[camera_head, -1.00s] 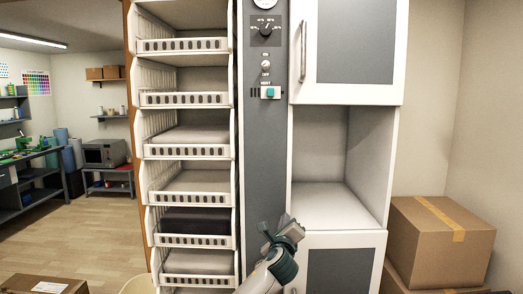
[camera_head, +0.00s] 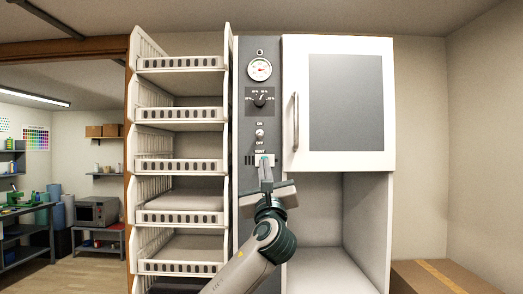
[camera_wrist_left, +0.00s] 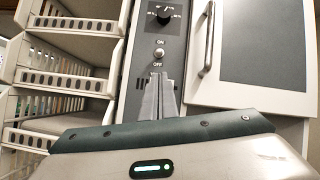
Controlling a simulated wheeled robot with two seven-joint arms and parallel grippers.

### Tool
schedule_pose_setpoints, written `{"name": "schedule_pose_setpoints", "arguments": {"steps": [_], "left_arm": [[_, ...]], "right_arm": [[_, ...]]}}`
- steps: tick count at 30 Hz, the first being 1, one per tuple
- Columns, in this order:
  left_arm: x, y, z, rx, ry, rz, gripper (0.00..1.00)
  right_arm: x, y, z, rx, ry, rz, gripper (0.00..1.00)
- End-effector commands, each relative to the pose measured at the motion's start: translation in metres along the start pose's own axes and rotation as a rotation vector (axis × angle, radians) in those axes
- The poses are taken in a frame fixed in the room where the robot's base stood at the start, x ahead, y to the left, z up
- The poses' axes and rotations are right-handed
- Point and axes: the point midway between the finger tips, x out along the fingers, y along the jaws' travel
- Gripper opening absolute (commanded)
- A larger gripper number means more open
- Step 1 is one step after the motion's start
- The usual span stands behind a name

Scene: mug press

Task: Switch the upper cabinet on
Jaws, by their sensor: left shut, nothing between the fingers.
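The upper cabinet (camera_head: 340,160) is white with a grey door panel and a vertical handle; its door is closed. Left of it is a dark grey control strip with a small round toggle switch (camera_head: 260,133) between the labels ON and OFF. The switch also shows in the left wrist view (camera_wrist_left: 159,53); which way it is set I cannot tell. My left gripper (camera_head: 265,168) is shut and empty, its fingertips pointing up just below the switch, in front of the VENT button area. In the left wrist view the fingers (camera_wrist_left: 159,98) hide that button. My right gripper is not in view.
Above the switch are a rotary dial (camera_head: 260,97) and a round gauge (camera_head: 260,69). A door handle (camera_head: 295,121) sticks out to the right. White basket shelves (camera_head: 180,115) stand to the left. An open niche (camera_head: 330,215) is below the cabinet, and a cardboard box (camera_head: 440,278) at lower right.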

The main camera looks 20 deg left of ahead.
Motion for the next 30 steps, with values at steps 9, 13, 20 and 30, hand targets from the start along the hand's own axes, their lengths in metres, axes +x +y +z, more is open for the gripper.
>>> {"name": "schedule_pose_setpoints", "arguments": {"steps": [9,13,20,30], "left_arm": [[0.007,0.000,0.001,0.000,0.000,0.000,0.00],[0.019,-0.001,0.002,-0.001,0.000,0.001,0.00],[0.052,-0.001,0.003,0.000,0.002,0.002,0.00],[0.093,0.000,0.001,0.000,0.001,0.001,0.00]], "right_arm": [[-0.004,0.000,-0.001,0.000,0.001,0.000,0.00],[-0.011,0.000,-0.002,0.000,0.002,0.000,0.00],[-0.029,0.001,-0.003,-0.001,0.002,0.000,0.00],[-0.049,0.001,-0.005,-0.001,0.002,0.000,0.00]]}}
